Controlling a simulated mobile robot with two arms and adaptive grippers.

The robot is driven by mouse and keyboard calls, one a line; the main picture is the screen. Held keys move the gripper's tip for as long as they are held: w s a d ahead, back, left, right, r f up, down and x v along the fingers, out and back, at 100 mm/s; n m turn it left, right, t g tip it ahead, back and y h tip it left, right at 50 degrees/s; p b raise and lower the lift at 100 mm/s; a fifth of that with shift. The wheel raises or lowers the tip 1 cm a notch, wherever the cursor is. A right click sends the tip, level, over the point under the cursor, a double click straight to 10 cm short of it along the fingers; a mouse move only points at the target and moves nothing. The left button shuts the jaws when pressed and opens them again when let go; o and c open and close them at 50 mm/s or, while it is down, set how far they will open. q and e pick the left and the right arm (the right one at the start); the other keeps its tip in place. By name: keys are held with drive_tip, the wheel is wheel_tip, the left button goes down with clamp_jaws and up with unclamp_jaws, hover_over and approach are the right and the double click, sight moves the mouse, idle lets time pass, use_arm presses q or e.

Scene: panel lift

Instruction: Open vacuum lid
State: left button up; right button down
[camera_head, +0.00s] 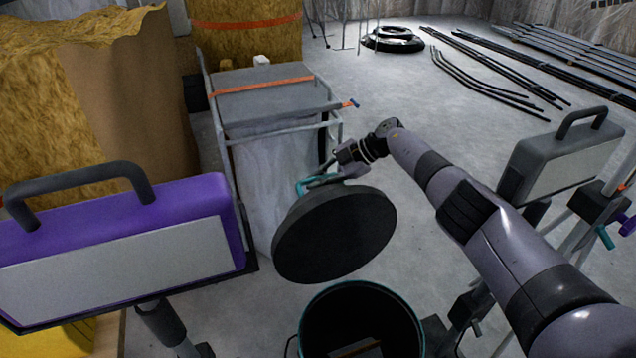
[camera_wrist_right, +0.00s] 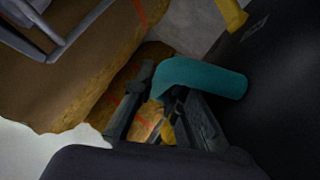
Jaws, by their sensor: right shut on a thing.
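The vacuum's round dark lid (camera_head: 335,235) is tilted up, its dark disc facing my head camera. The vacuum's drum (camera_head: 408,322) stands below it with its top open and a dark inside. My right gripper (camera_head: 318,180) is at the lid's far upper edge, shut on the teal handle (camera_head: 302,187). In the right wrist view the teal handle (camera_wrist_right: 210,77) lies at the fingers of my right gripper (camera_wrist_right: 165,108); part of the grip is hidden. My left gripper is not in view.
A purple work light (camera_head: 120,235) stands at the left and a grey one (camera_head: 565,155) at the right. A cart with a white bag (camera_head: 275,175) is behind the lid. Dark rods (camera_head: 490,75) lie on the floor at the back right.

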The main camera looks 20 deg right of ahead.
drive_tip(key=shift+w+r, duration=0.1)
drive_tip(key=shift+w, duration=0.05)
idle(0.3)
drive_tip(key=c, duration=1.9)
unclamp_jaws()
wheel_tip(320, 180, up, 10)
drive_tip(key=shift+r, duration=0.1)
